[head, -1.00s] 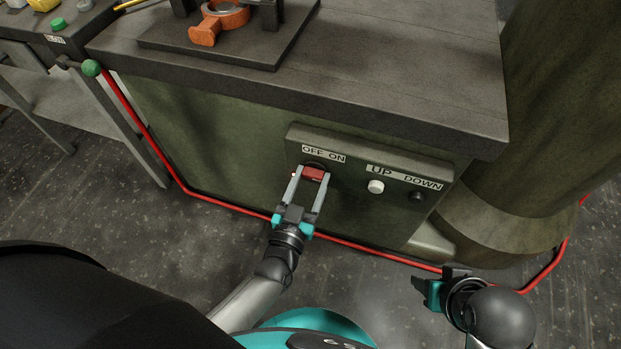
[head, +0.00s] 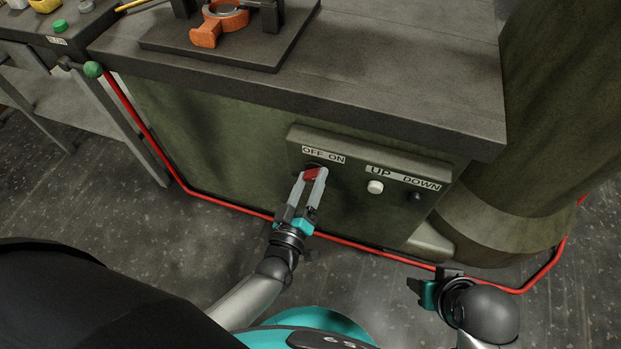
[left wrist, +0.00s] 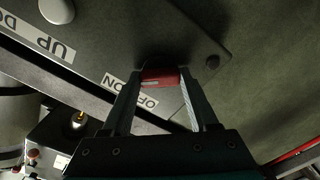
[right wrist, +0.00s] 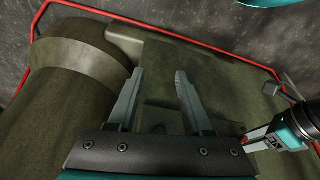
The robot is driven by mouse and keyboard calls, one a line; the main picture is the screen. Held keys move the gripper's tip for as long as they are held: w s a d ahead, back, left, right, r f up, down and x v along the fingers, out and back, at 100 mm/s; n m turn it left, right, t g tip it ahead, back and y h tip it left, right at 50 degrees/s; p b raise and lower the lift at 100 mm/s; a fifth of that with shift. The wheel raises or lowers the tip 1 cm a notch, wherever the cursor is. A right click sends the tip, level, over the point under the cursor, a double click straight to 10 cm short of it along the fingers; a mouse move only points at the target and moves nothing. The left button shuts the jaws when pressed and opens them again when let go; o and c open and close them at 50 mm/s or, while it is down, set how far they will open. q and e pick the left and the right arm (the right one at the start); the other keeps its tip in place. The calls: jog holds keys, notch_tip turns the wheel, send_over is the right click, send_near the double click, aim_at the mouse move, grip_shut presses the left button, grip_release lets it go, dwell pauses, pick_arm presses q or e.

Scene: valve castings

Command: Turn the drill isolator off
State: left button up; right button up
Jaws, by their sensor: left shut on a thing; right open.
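The drill isolator is a red handle (head: 311,174) on the grey control panel (head: 431,165), just below the OFF ON label (head: 323,154). The handle sits tilted, its right end higher in the head view. My left gripper (head: 312,177) is shut on it, one finger at each end, as the left wrist view shows with the handle (left wrist: 160,78) between the fingertips. The handle's mount is in shadow. My right gripper (head: 413,287) is open and empty, low at the right, away from the panel; its spread fingers show in the right wrist view (right wrist: 158,74).
A white UP button (head: 375,187) and a dark DOWN button (head: 415,196) sit right of the handle. The bench top (head: 400,60) overhangs the panel. A red rail (head: 240,208) runs low around the base, and a thick green column (head: 555,120) stands at the right.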

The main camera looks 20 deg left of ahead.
pick_arm(q)
jog(key=n, duration=0.2)
jog(key=shift+n, duration=1.3)
jog(key=shift+f+n+b, duration=0.1)
jog(key=shift+n+b, duration=0.2)
jog(key=shift+n, duration=2.3)
jog(key=shift+b, duration=0.3)
pick_arm(e)
notch_tip(320, 180, up, 2)
jog(key=shift+r, duration=0.25)
jog(key=shift+d, duration=0.1)
pick_arm(q)
jog(key=o, duration=1.4)
jog(key=shift+s, duration=0.1)
